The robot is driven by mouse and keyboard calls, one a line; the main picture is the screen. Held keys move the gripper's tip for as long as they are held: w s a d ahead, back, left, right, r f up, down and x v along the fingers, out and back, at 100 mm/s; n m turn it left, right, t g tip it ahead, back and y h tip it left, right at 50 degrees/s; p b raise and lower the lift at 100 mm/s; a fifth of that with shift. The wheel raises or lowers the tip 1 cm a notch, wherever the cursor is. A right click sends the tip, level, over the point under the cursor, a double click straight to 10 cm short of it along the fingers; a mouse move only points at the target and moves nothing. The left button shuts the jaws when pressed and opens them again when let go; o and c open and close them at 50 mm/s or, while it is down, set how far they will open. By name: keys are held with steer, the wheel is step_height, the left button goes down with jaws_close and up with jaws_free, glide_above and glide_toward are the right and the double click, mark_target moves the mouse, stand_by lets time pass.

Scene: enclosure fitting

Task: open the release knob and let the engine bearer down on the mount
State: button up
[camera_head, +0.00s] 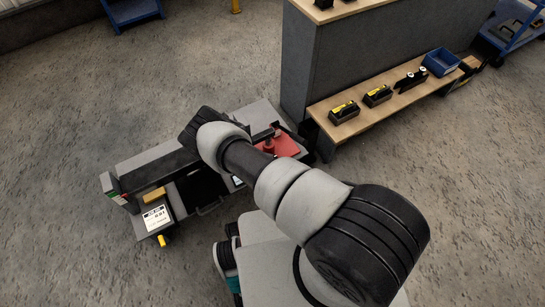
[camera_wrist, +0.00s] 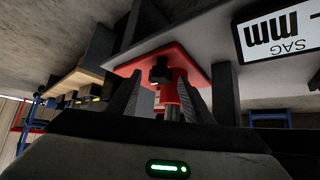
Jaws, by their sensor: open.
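In the head view, a red plate (camera_head: 287,146) lies on the grey bench, with a dark and red upright part (camera_head: 268,146) on it, partly behind my arm. In the wrist view, the red plate (camera_wrist: 190,62) carries a black knob-like piece (camera_wrist: 160,72) and a red cylinder (camera_wrist: 171,92). My gripper (camera_wrist: 160,102) is open, its two ribbed fingers standing on either side of the cylinder. I cannot tell whether they touch it. My gripper is hidden behind my arm in the head view. I cannot tell which part is the engine bearer or the mount.
A white readout panel (camera_head: 157,217) sits at the bench's left end, with a yellow block (camera_head: 154,195) behind it and a yellow-tipped piece (camera_head: 162,240) in front. A wooden shelf (camera_head: 390,108) along a grey partition (camera_head: 345,60) holds black-and-yellow items and a blue bin (camera_head: 441,62). Floor at left is clear.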

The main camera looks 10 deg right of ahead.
steer(key=shift+c, duration=0.5)
steer(key=c, duration=1)
